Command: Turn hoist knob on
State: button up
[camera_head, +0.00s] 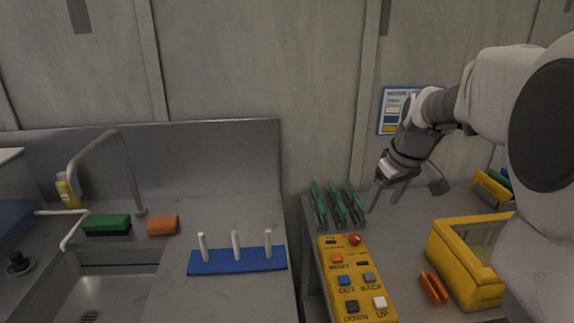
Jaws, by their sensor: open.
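A yellow control box (368,307) lies on the right-hand counter. A red round knob or button (355,239) is at its far right corner, beside a small dark-red part (331,241) whose label I cannot read. Nearer are an orange button (337,258), a blue OUT button (344,281), a grey button (369,277), a black DOWN button (352,306) and a white UP button (380,303). I cannot tell which part is the hoist knob. My gripper (386,205) is open and empty, pointing down, behind and right of the box's far end, apart from the red part.
Green-and-grey tools (338,205) stand just behind the box, left of my gripper. A yellow bin (450,262) and orange pieces (434,287) are to the right. A blue pegged base (238,262) and a sink with faucet (133,180) are left, across a gap.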

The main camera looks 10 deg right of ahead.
jog(key=w+d+f+n+y, duration=0.1)
jog(key=w+d+f, duration=0.2)
jog(key=w, duration=0.2)
send_near(356, 236)
jog(key=shift+y, duration=0.3)
jog(key=b+x, duration=0.1)
jog(key=x, duration=0.7)
jog(key=shift+d+f, duration=0.1)
jog(key=shift+f, duration=0.05)
grip_shut()
